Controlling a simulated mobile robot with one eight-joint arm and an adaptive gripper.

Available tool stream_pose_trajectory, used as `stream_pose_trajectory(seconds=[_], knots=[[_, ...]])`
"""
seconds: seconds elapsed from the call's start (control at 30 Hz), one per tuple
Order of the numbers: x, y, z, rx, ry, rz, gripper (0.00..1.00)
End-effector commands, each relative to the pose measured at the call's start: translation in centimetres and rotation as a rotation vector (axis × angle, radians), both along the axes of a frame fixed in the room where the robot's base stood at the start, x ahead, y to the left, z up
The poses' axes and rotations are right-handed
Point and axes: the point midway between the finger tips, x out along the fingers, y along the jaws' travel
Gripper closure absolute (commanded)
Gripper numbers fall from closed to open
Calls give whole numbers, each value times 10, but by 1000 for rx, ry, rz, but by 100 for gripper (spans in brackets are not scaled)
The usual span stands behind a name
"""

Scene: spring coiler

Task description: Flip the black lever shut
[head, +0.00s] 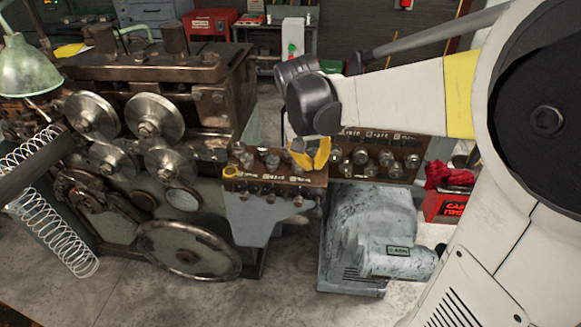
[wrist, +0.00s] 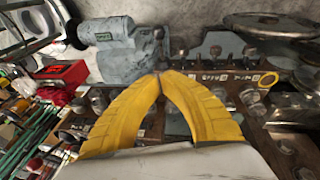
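My gripper (head: 310,160) has yellow fingers and hangs over the right end of the near control panel (head: 255,180). In the wrist view my gripper (wrist: 160,75) shows its fingers arching together, with the tips meeting and nothing visible held between them. Several small dark knobs and levers line the panel's top and front edge. I cannot tell which of them is the black lever, or whether the fingertips touch one. The panel also shows in the wrist view (wrist: 215,75), partly hidden by the fingers.
The coiling machine (head: 150,115) with steel rollers and a handwheel (head: 190,250) stands left. A second panel (head: 385,160) and a grey-blue motor (head: 365,240) are right of the gripper. A red box (head: 445,207) stands farther right. The front floor is clear.

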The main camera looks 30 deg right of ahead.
Motion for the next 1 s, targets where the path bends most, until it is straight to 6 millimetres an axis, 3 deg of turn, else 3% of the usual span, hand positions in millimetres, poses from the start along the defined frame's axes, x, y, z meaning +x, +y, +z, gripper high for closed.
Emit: stream_pose_trajectory(seconds=[0.17,0.63,0.8,1.0], knots=[[1,-3,-12,0,0,0,100],[10,-24,-103,1,-2,-1,100],[-5,-19,-121,0,-1,1,100],[-11,-18,-129,0,-1,1,100]])
